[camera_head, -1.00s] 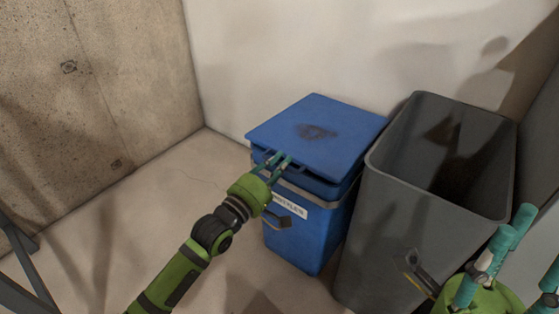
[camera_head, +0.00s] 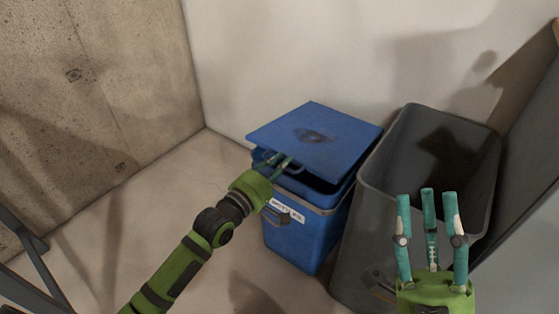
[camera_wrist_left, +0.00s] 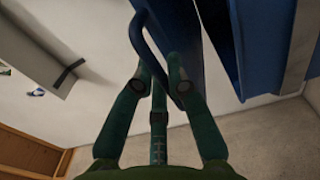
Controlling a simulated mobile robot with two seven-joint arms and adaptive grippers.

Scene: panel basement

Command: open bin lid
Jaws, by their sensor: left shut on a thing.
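The blue bin (camera_head: 298,240) stands on the floor with its flat blue lid (camera_head: 345,142) tilted up a little at the front. A dark gap shows between the lid and the bin rim. My left gripper (camera_head: 275,162) is at the lid's front edge, shut on the lid handle. In the left wrist view, the left fingers (camera_wrist_left: 160,75) close around the blue looped handle (camera_wrist_left: 148,45) beside the lid panel (camera_wrist_left: 182,30). My right gripper (camera_head: 430,200) is open and empty, fingers upward, in front of the grey bin.
A tall open grey bin (camera_head: 392,190) stands close against the blue bin's right side. A pale wall (camera_head: 290,50) is behind both bins, and a concrete wall (camera_head: 90,90) is at the left. Floor at the left (camera_head: 150,200) is clear.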

